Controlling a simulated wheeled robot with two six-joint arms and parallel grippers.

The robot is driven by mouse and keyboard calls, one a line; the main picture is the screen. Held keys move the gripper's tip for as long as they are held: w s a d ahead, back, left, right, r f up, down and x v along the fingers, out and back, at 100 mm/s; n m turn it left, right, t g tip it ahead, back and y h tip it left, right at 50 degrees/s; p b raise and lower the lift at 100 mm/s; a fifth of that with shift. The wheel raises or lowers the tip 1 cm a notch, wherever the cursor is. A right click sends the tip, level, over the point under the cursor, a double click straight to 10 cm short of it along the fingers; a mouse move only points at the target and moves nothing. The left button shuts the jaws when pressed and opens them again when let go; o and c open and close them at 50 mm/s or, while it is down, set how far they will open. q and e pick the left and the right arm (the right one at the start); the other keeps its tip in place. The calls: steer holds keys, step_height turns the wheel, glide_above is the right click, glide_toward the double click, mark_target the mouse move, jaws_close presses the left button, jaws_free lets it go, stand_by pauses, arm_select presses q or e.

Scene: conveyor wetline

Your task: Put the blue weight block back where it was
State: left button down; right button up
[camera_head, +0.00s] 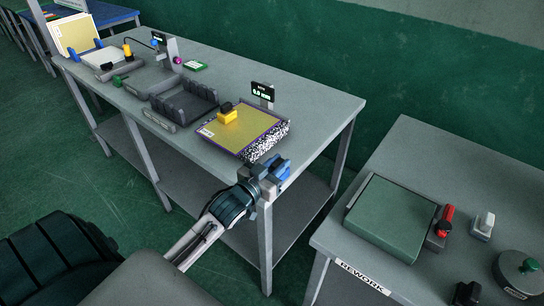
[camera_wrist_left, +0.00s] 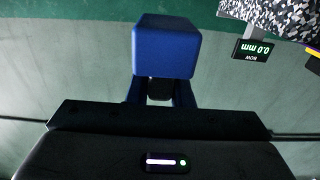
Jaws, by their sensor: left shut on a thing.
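The blue weight block (camera_head: 283,172) is held in my left gripper (camera_head: 264,178), just off the front right corner of the grey bench. In the left wrist view the blue block (camera_wrist_left: 166,48) sits between the fingers (camera_wrist_left: 160,90), clear of other things. A yellow block (camera_head: 228,116) with a dark knob stands on a yellowish board (camera_head: 254,132) with a purple edge, which lies on a black-and-white speckled slab (camera_head: 272,143). My right gripper is not in view.
A small display (camera_head: 262,92) reading 0.0 mm stands behind the board. A dark slotted rack (camera_head: 186,103) is left of it. At right, the rework table (camera_head: 408,150) carries a green plate (camera_head: 390,218), a red-handled tool (camera_head: 446,220) and a round pot (camera_head: 518,272). A floor gap separates the tables.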

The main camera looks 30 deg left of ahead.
arm_select(q)
steer(key=w+a, duration=0.3)
steer(key=shift+a+f+p, duration=0.15)
steer(key=shift+a+p, duration=0.1)
steer(key=shift+p, duration=0.1)
steer(key=shift+w+a, duration=0.45)
step_height(320, 180, down, 3)
steer(key=shift+f, duration=0.35)
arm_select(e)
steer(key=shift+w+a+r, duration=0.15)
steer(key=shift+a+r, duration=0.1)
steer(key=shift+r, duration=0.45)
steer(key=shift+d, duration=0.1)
arm_select(q)
steer(key=shift+f, duration=0.15)
steer(key=c, duration=1.3)
jaws_free()
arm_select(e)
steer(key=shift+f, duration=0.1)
